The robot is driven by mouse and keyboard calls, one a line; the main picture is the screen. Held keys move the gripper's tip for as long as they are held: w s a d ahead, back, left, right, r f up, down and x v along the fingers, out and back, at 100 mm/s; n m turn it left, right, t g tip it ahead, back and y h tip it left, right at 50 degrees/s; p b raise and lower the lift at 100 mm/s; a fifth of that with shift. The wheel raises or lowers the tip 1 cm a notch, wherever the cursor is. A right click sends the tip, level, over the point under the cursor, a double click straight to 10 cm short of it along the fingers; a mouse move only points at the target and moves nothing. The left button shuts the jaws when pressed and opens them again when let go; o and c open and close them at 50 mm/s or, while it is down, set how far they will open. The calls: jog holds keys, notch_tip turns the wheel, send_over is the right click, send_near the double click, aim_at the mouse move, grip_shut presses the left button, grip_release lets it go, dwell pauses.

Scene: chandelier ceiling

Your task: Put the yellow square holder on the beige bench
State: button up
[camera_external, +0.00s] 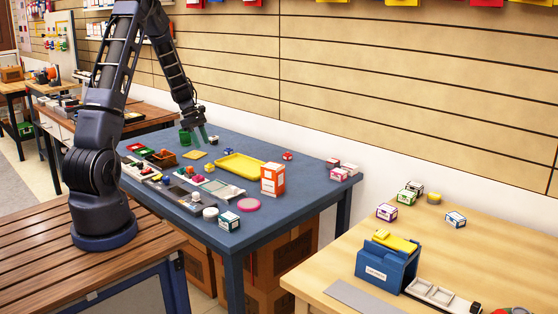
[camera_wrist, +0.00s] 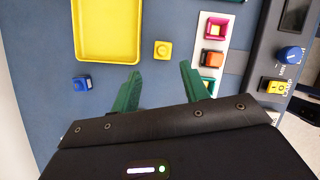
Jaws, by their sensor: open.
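A small yellow square piece (camera_wrist: 162,50) with a round centre, which looks like the yellow square holder, lies on the blue table in the wrist view. It is just beyond my green fingertips, roughly in line with the gap between them. In the external view it appears as a small yellow spot (camera_external: 209,168) beside the yellow tray. My gripper (camera_wrist: 160,72) is open and empty, pointing down; in the external view it hangs over the far left part of the blue table (camera_external: 194,138).
A yellow tray (camera_wrist: 107,30) and a blue block (camera_wrist: 82,83) lie close to the piece. A white panel (camera_wrist: 208,45) with coloured parts is right of it. The bench holds a blue box (camera_external: 386,266).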

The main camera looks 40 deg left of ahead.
aim_at(209, 163)
jog(key=x, duration=1)
jog(key=shift+s+f, duration=0.25)
jog(key=c, duration=0.9)
